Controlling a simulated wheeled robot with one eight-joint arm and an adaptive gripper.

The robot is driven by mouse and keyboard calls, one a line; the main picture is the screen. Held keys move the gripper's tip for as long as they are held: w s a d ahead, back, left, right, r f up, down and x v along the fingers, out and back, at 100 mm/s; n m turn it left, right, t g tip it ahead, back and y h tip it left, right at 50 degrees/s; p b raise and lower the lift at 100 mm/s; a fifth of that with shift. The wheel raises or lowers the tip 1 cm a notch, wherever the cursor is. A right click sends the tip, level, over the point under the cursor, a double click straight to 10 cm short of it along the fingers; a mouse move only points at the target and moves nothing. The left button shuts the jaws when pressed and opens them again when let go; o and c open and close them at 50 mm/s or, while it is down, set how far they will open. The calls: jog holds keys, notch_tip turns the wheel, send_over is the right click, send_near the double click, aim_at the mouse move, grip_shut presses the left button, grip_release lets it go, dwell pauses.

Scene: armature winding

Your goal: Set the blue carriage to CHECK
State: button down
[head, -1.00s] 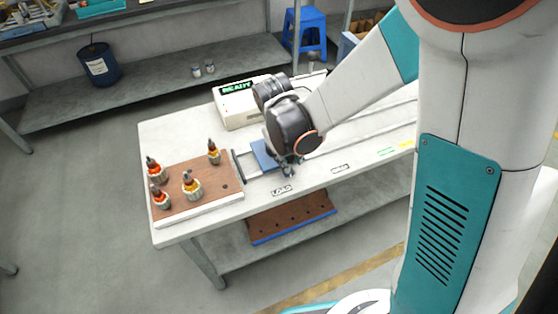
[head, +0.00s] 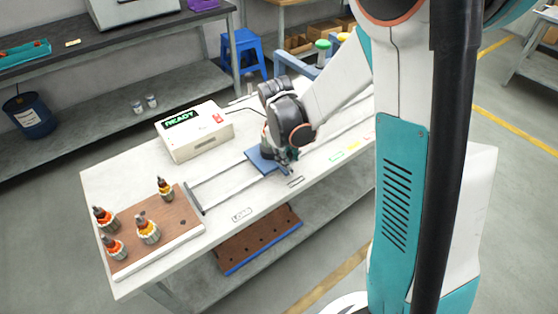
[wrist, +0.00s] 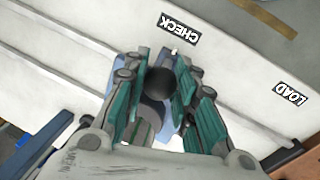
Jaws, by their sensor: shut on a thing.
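The blue carriage (head: 263,159) sits on the rails of the white table, under my gripper. In the wrist view my gripper (wrist: 168,85) is shut around a round black knob (wrist: 174,81) on the carriage, with green fingers on both sides. The CHECK label (wrist: 179,29) lies on the table strip just beside the carriage, close to a small pale pointer (wrist: 174,51) at its edge. Much of the carriage is hidden by my gripper.
A white box reading READY (head: 194,131) stands behind the rails. A brown board (head: 160,233) with several orange-and-white armatures stands at the left table end. The rails (head: 223,184) left of the carriage are clear.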

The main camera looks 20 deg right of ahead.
jog(key=shift+w+d, duration=0.1)
jog(key=shift+d, duration=0.2)
jog(key=c, duration=1.3)
grip_release()
jog(key=r, duration=0.4)
jog(key=a+r, duration=0.1)
jog(key=r, duration=0.3)
jog(key=s+a+r, duration=0.1)
jog(key=r, duration=0.2)
jog(key=shift+r, duration=0.4)
jog(key=s+a+r+m+t, duration=0.1)
jog(key=s+r+t, duration=0.1)
jog(key=s, duration=0.3)
jog(key=s+a+r+m+t+y, duration=0.1)
jog(key=s+r+m+t, duration=0.1)
jog(key=s, duration=0.4)
jog(key=s+a+r+m+t+y, duration=0.1)
jog(key=s+r+m+t, duration=0.1)
jog(key=s, duration=0.4)
jog(key=shift+s+r, duration=0.25)
jog(key=shift+r, duration=0.2)
